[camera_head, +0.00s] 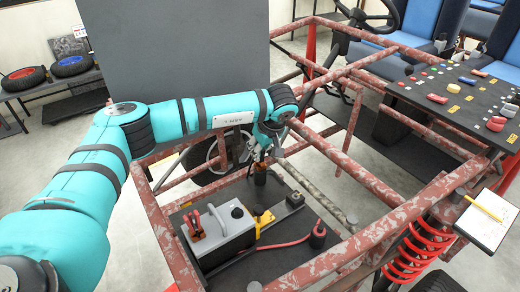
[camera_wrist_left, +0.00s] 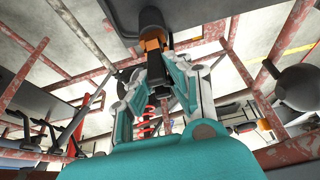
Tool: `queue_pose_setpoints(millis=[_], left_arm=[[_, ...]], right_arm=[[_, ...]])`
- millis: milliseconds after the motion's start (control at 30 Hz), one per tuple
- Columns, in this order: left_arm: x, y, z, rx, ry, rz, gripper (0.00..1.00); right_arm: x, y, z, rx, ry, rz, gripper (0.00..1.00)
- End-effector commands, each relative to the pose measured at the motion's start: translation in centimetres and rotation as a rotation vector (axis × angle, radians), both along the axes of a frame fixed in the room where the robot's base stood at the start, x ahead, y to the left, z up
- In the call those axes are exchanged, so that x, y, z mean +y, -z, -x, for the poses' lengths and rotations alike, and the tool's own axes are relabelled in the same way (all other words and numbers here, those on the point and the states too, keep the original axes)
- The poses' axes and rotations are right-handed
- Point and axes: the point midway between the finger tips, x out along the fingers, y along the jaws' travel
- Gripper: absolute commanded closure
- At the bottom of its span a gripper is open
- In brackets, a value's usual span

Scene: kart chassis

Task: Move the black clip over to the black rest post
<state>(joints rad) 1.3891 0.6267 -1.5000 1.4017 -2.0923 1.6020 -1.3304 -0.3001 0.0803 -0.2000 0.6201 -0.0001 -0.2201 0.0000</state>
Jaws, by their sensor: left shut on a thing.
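My left gripper (camera_head: 264,152) is at the end of the teal arm, low over the far side of the chassis bay. It is shut on the black clip, which is small, dark and mostly hidden by the fingers. In the left wrist view the gripper (camera_wrist_left: 163,62) has dark clip parts (camera_wrist_left: 161,88) between its fingers. The black rest post (camera_head: 260,175) stands upright just below the fingertips. It also shows in the left wrist view (camera_wrist_left: 152,20), with an orange-brown part at its near end. I cannot tell whether clip and post touch. My right gripper is not in view.
A grey battery (camera_head: 226,232) with a red clip (camera_head: 194,224) sits on the dark tray (camera_head: 270,262). Mottled red frame tubes (camera_head: 345,165) surround the bay. A grey panel (camera_head: 175,45) stands behind the arm.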

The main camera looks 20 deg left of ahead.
Motion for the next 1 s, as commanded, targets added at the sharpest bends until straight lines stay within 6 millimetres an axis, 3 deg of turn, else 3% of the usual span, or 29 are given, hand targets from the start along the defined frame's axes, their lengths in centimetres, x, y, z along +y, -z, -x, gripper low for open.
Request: queue_pose_setpoints(millis=[133, 167, 367, 733, 1000], left_arm=[[0.0, 0.4, 0.0, -0.001, 0.000, 0.000, 1.00], [0.0, 0.3, 0.0, -0.002, -0.001, 0.000, 0.82], [0.0, 0.2, 0.0, -0.001, 0.000, 0.000, 0.57], [-0.3, -0.5, 0.1, -0.001, 0.000, 0.000, 0.57], [-2.0, -5.4, 1.1, -0.005, 0.003, 0.000, 0.57]], right_arm=[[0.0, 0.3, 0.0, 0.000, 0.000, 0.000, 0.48], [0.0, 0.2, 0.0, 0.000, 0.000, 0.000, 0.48], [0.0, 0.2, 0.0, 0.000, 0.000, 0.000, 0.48], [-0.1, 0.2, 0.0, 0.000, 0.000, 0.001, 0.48], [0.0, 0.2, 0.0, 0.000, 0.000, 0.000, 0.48]])
